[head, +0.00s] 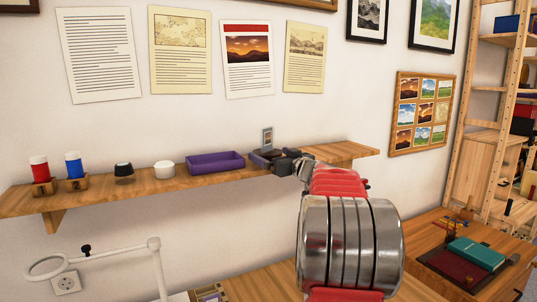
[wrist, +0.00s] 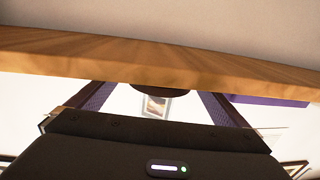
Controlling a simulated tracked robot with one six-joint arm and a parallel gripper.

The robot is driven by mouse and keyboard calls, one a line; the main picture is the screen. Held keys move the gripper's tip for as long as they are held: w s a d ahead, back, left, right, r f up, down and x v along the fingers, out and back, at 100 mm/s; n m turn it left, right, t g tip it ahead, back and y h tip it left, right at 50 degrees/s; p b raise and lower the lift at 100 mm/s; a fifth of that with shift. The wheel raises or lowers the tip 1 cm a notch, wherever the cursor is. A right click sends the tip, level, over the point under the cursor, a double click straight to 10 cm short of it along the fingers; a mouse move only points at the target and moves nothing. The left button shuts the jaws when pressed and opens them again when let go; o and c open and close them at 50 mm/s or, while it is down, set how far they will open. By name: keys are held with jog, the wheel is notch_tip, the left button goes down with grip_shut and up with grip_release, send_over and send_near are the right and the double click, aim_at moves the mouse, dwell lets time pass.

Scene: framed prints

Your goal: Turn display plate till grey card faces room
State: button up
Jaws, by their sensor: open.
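The display plate (head: 267,137) stands upright on the wall shelf, a small grey-edged panel with a small picture on the side facing the head camera. In the wrist view my gripper (wrist: 155,98) is open, with a gap on each side of the plate. I cannot make out a separate grey card.
The wooden shelf (head: 220,174) also holds a purple tray (head: 215,162) just left of my gripper, a white knob (head: 164,169), a black knob (head: 124,169), and blue (head: 73,165) and red (head: 40,169) cylinders. Shelf to the right is clear. Prints hang above.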

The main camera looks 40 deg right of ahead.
jog(key=shift+x, duration=1.5)
jog(key=shift+c, duration=0.5)
jog(key=c, duration=1)
